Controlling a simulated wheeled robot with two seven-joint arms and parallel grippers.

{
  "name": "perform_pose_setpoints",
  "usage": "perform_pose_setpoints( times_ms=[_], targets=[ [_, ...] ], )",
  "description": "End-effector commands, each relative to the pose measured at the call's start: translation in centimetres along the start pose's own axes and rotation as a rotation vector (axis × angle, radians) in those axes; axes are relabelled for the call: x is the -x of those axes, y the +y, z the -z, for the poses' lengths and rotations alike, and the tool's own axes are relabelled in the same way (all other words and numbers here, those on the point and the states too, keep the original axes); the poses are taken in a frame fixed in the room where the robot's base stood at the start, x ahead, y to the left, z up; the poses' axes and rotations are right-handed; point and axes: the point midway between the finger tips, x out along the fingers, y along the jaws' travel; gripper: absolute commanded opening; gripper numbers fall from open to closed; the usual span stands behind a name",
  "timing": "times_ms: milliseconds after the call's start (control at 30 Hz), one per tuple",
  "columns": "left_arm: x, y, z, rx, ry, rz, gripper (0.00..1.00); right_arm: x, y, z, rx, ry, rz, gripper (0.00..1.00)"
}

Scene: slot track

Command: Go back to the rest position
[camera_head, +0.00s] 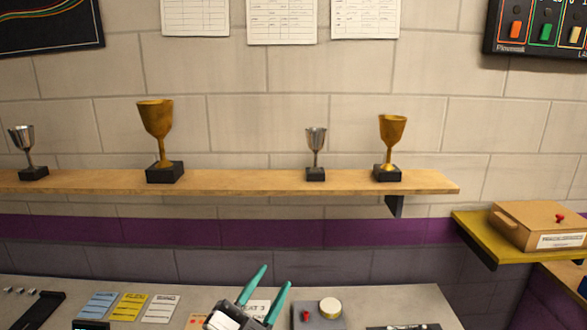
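My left gripper (274,277) shows at the bottom middle of the head view, over the grey table (180,290). Its two teal fingers stand apart with nothing visible between them, so it is open and empty. Part of a card with printing shows behind the fingers. My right gripper is not in view.
A grey box (316,314) with a red knob and a round pale cap (330,308) stands right of the gripper. Cards (128,307) and a black track piece (38,310) lie left. A wooden shelf (240,182) holds several trophies. A cardboard box (535,222) sits on a yellow shelf.

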Motion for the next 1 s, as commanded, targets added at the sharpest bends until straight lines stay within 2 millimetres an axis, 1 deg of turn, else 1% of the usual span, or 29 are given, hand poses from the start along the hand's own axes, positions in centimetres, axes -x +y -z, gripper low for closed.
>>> perform_pose_setpoints(
  times_ms=[33,67,100,167,200,267,300,367,400,500,567,600,667,700,833,900,967,1000],
  targets=[
    [2.2,0.3,3.2,0.083,0.17,-0.034,0.39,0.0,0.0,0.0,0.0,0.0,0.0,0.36],
    [3.6,0.4,5.0,0.128,0.271,-0.049,0.39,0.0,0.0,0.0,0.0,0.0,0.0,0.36],
    [5.7,0.3,7.4,0.181,0.401,-0.061,0.39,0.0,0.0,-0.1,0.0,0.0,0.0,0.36],
    [9.2,-0.2,10.3,0.257,0.587,-0.064,0.39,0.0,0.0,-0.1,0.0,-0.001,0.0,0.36],
    [11.8,-0.8,11.9,0.302,0.707,-0.059,0.39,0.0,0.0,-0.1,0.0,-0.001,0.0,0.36],
    [15.7,-1.8,13.8,0.367,0.876,-0.041,0.39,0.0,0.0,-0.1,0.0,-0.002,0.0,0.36],
    [18.2,-2.5,14.7,0.404,0.978,-0.022,0.39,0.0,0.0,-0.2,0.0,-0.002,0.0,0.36],
    [21.6,-3.5,15.4,0.452,1.108,0.007,0.39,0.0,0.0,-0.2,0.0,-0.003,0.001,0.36],
    [23.6,-4.2,15.6,0.48,1.184,0.029,0.39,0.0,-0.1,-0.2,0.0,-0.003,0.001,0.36],
    [28.1,-5.5,15.7,0.537,1.343,0.082,0.39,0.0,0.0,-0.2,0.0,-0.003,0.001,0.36],
    [30.4,-6.2,15.4,0.567,1.424,0.115,0.39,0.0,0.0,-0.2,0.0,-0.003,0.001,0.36],
    [31.9,-6.6,15.1,0.586,1.474,0.136,0.39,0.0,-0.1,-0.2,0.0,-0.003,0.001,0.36],
    [33.9,-7.2,14.6,0.611,1.544,0.17,0.39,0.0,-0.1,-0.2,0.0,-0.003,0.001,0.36],
    [35.3,-7.5,14.2,0.627,1.589,0.192,0.39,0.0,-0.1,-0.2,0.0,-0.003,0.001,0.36],
    [39.2,-8.4,12.6,0.677,1.722,0.269,0.39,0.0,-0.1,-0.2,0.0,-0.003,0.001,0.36],
    [39.6,-10.5,15.5,0.671,1.719,0.269,0.39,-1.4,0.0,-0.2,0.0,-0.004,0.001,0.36],
    [40.1,-11.8,17.1,0.671,1.723,0.271,0.39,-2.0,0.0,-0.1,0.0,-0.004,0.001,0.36],
    [40.4,-12.7,18.3,0.671,1.726,0.273,0.39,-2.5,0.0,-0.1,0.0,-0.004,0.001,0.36]
  ],
)
